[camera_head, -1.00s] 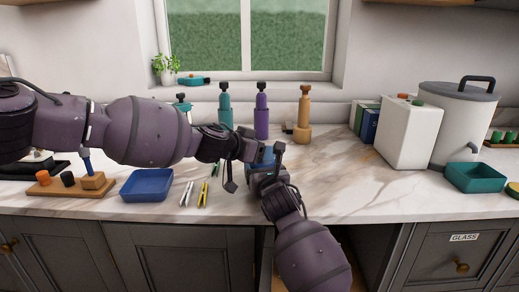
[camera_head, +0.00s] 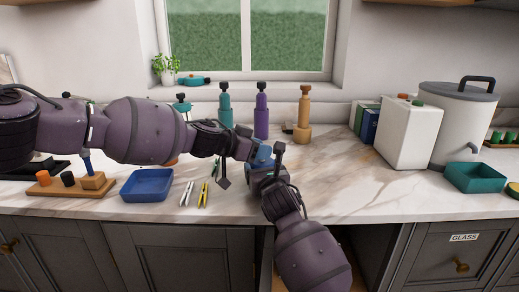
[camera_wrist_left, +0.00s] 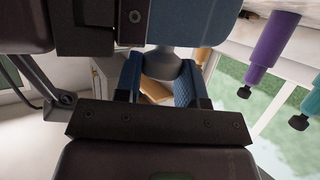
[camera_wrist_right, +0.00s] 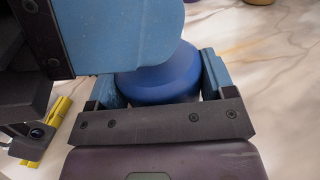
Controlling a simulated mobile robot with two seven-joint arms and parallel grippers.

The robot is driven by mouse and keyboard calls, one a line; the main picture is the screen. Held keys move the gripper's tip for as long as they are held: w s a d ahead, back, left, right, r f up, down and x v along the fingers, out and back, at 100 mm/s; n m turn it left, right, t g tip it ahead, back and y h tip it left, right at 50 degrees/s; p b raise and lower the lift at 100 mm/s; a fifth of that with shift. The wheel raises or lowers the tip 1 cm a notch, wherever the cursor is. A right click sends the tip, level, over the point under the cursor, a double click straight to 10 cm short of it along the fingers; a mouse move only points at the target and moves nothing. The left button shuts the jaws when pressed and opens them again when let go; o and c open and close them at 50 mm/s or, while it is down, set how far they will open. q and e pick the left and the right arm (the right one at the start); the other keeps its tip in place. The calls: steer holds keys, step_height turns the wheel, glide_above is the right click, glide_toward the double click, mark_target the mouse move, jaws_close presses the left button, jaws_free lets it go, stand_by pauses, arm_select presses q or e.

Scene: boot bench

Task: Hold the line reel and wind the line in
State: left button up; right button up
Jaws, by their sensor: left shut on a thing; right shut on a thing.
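The line reel (camera_wrist_right: 162,82) is a rounded, dark blue body between the blue finger pads of my right gripper (camera_wrist_right: 160,92), which is shut on it. In the head view my right gripper (camera_head: 267,172) holds it over the counter, with the reel mostly hidden by both grippers. My left gripper (camera_head: 258,156) reaches in from the left, close against the right one. In the left wrist view, my left gripper (camera_wrist_left: 160,85) is shut on a grey rounded knob (camera_wrist_left: 168,66), seemingly the reel's handle. No line can be made out.
A blue tray (camera_head: 147,186), a wooden block stand (camera_head: 62,190) and yellow and pale pegs (camera_head: 203,195) lie left of the grippers. Teal, purple (camera_head: 261,117) and tan bottles stand behind. A white canister (camera_head: 465,115) and green tray (camera_head: 475,178) are at right. The right-centre counter is clear.

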arm_select(q)
steer(key=m+g, duration=0.2)
steer(key=m+g+h, duration=0.1)
steer(key=g, duration=0.1)
steer(key=m+g+h, duration=0.1)
steer(key=m, duration=0.1)
steer(key=shift+w+m+g, duration=0.3)
steer(key=shift+g, duration=0.1)
steer(key=shift+m+g, duration=0.4)
steer(key=shift+g, duration=0.2)
steer(key=shift+w+r+m, duration=0.1)
steer(key=shift+r+m, duration=0.05)
steer(key=shift+m, duration=0.15)
steer(key=shift+o, duration=0.2)
steer(key=shift+w+d+r+m+g, duration=0.25)
steer(key=shift+r+m+g, duration=0.3)
steer(key=shift+m+g, duration=0.3)
steer(key=shift+a+f+g, duration=0.1)
steer(key=shift+f+g, duration=0.05)
steer(key=shift+g, duration=0.2)
steer(key=shift+s+a+f+g, duration=0.1)
steer(key=shift+s+f+g, duration=0.2)
steer(key=shift+s+f, duration=0.2)
steer(key=shift+c, duration=0.2)
steer(key=shift+f, duration=0.2)
steer(key=o, duration=0.9)
steer(key=shift+w+a, duration=0.1)
steer(key=shift+o, duration=0.2)
steer(key=shift+r, duration=0.1)
